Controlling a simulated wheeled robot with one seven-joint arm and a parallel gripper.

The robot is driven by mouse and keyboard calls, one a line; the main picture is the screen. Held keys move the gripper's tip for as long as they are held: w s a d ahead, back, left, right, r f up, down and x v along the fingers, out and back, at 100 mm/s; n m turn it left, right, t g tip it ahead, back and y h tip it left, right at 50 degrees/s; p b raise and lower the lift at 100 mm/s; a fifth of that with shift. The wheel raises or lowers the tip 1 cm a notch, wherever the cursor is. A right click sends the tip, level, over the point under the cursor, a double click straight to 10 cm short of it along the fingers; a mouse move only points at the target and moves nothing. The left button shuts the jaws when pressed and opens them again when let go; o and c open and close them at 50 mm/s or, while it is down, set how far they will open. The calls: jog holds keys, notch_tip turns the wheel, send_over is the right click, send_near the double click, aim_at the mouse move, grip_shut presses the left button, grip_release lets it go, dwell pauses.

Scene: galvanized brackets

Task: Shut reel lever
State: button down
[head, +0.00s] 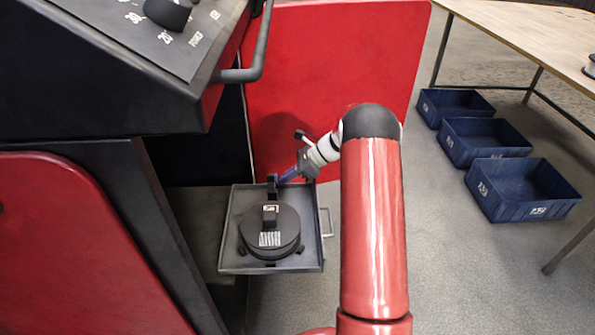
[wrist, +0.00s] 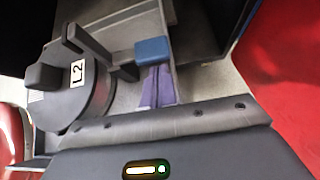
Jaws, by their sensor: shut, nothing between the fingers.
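A round black reel (head: 270,232) with a white label lies in a grey open tray (head: 228,250). The wrist view shows the reel (wrist: 75,98) at left, with an "L2" label. A dark lever (head: 272,186) stands at the reel's far edge; in the wrist view the lever (wrist: 90,46) is a dark bar angled beside the reel. My gripper (head: 281,179) is shut and empty, its blue fingertips close to the lever's upper end. In the wrist view my gripper (wrist: 153,52) is right of the lever; whether they touch I cannot tell.
The tray sticks out from a dark and red machine (head: 120,60) with a dark bar handle (head: 258,55). A red panel (head: 335,50) stands behind my gripper. Several blue bins (head: 520,212) sit on the floor at right, near a wooden table (head: 540,32).

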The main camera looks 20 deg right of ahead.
jog(key=shift+w+a+f, duration=0.1)
jog(key=shift+a+f, duration=0.3)
jog(key=shift+a, duration=0.1)
